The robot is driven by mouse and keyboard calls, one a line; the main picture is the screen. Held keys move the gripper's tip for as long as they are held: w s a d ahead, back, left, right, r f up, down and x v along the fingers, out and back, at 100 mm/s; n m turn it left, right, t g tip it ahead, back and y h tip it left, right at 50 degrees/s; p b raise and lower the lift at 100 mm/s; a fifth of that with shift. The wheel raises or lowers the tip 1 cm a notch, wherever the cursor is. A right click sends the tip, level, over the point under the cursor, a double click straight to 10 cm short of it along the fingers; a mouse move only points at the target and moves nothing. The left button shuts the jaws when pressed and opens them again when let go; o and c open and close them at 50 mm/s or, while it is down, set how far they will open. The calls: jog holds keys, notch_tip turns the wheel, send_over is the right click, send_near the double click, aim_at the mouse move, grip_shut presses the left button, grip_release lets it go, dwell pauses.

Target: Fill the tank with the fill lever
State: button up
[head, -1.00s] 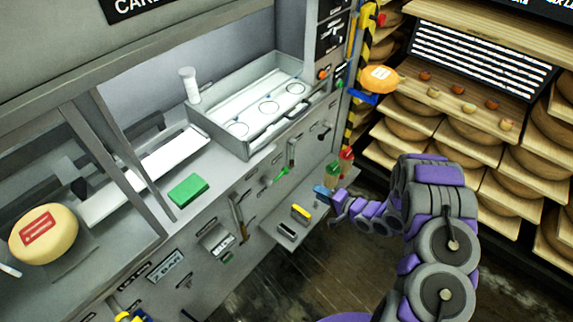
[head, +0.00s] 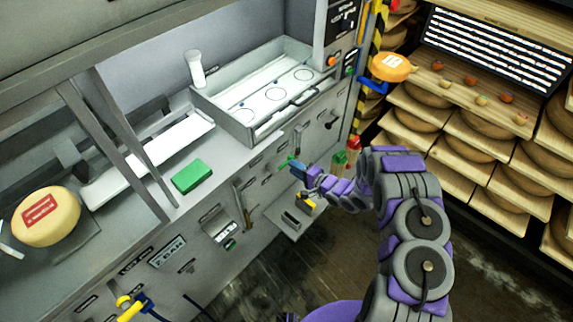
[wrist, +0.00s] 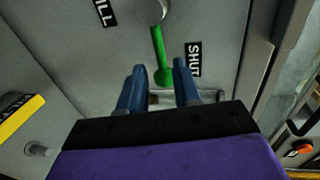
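The green fill lever (wrist: 160,48) hangs from a round pivot on the grey panel in the wrist view. Its rounded lower end is near the SHUT label (wrist: 194,59); a partly cut-off label ending in "ILL" (wrist: 104,12) is at upper left. My gripper (wrist: 160,78) is open, its blue fingers on either side of the lever's end in the picture. Contact cannot be told. In the head view my gripper (head: 297,169) is close to the lever (head: 284,162) at the panel. A grey open-topped basin (head: 222,114) sits above; I cannot tell whether it is the tank.
A small shelf (head: 272,214) with a yellow object (head: 307,203) juts out below my gripper. Red and green bottles (head: 346,152) stand just right of it. A green block (head: 192,176) lies on the counter. Cheese shelves (head: 470,125) stand at right.

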aim_at(286, 164)
jog(key=x, duration=0.5)
jog(key=shift+a+b, duration=0.15)
jog(key=shift+b, duration=0.15)
jog(key=shift+c, duration=0.5)
grip_shut()
